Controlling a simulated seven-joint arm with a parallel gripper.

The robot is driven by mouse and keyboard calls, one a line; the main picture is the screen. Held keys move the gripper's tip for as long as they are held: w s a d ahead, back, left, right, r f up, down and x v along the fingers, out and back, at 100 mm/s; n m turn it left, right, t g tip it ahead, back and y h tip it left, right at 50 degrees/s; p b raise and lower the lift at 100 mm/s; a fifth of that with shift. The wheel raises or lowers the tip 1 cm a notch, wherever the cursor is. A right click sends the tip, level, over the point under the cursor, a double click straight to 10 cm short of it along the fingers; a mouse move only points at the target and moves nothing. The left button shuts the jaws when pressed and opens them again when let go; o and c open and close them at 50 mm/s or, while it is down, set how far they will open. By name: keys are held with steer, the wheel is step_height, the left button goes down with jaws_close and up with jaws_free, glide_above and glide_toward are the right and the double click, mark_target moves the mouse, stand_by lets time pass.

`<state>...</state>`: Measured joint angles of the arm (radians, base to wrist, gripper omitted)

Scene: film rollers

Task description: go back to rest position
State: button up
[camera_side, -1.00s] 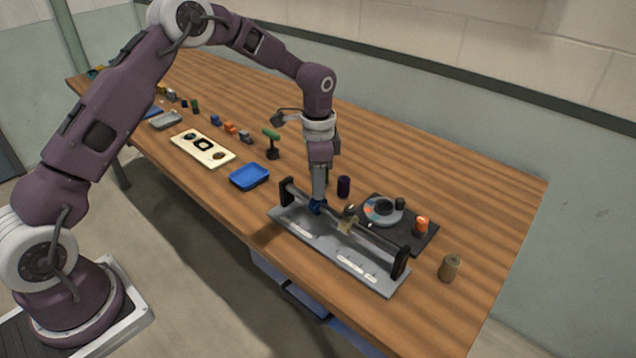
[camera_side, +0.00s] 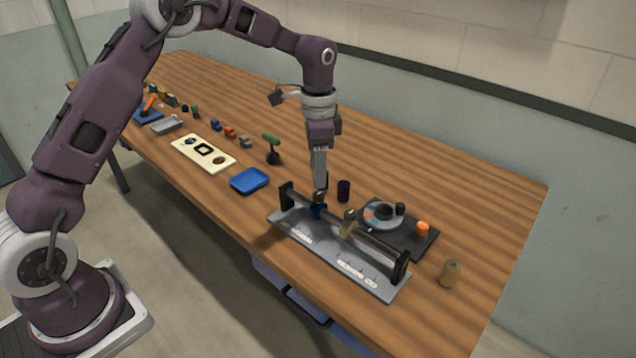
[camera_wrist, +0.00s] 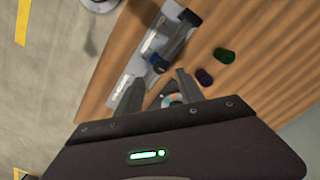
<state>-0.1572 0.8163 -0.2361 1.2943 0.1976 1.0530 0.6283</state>
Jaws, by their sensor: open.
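My gripper (camera_side: 320,192) points down just above the grey fixture (camera_side: 290,228) with black end posts and a rod between them. A blue piece (camera_side: 317,211) sits on the fixture's rod right below the fingertips, and a tan piece (camera_side: 348,222) sits farther along it. In the wrist view my gripper (camera_wrist: 160,88) shows two spread fingers with nothing held between them. The blue piece (camera_wrist: 159,64) lies just beyond them, apart from the fingers as far as I can tell.
A dark purple cylinder (camera_side: 344,190) stands behind the fixture. A black plate (camera_side: 420,243) with a round dial and an orange knob is at right, near a tan cylinder (camera_side: 450,273). A blue tray (camera_side: 249,181) and cream panel (camera_side: 203,152) lie left.

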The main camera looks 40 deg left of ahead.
steer(key=shift+r, duration=0.8)
steer(key=s+d+r+n+t, duration=0.1)
steer(key=s+r+n+t, duration=0.15)
steer(key=s+r, duration=1.2)
steer(key=s+n+t, duration=0.3)
steer(key=s+n, duration=0.3)
steer(key=s, duration=1.3)
steer(key=shift+d, duration=0.4)
